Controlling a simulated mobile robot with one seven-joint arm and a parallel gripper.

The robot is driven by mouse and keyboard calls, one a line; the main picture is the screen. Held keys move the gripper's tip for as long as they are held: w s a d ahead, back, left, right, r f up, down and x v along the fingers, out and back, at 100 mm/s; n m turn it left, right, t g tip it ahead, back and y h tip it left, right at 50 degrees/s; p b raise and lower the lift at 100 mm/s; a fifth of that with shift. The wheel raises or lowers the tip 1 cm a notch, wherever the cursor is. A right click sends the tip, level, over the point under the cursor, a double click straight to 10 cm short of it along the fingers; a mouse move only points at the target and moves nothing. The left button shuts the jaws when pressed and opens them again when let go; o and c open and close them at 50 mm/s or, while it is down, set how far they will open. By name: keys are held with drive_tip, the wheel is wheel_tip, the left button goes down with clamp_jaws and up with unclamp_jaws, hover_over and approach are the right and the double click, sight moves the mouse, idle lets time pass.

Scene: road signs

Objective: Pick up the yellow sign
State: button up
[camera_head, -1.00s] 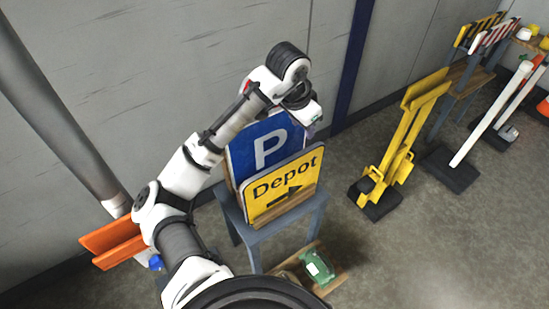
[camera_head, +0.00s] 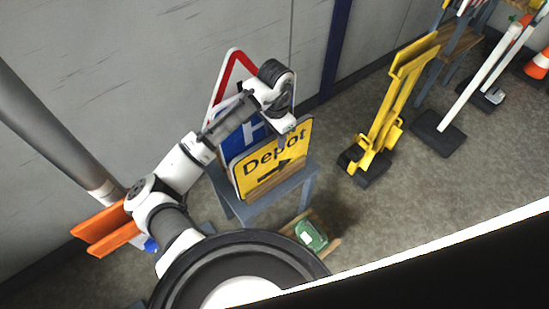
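The yellow sign (camera_head: 262,172), with "Depot" and a black arrow on it, is upright and slightly tilted at a grey-blue stand (camera_head: 262,207). A blue sign (camera_head: 232,137) and a red-bordered triangular sign (camera_head: 236,60) are behind it, partly hidden by it and my arm. My gripper (camera_head: 286,137) points down at the yellow sign's top edge, right of the middle. Its fingers are small and partly lost against the sign, so I cannot tell whether they are closed on it.
A yellow folding frame (camera_head: 392,100) on a dark base stands to the right. A white post (camera_head: 480,80) is further right. A green object (camera_head: 311,235) lies on a wooden board below the stand. An orange barrier (camera_head: 105,228) is at left. Floor between the stand and yellow frame is clear.

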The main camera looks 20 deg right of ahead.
wheel_tip(320, 180, down, 4)
drive_tip(key=shift+w+a+f+p, duration=0.1)
drive_tip(key=shift+w+a+p, duration=0.05)
drive_tip(key=shift+p, duration=0.35)
clamp_jaws()
idle(1.1)
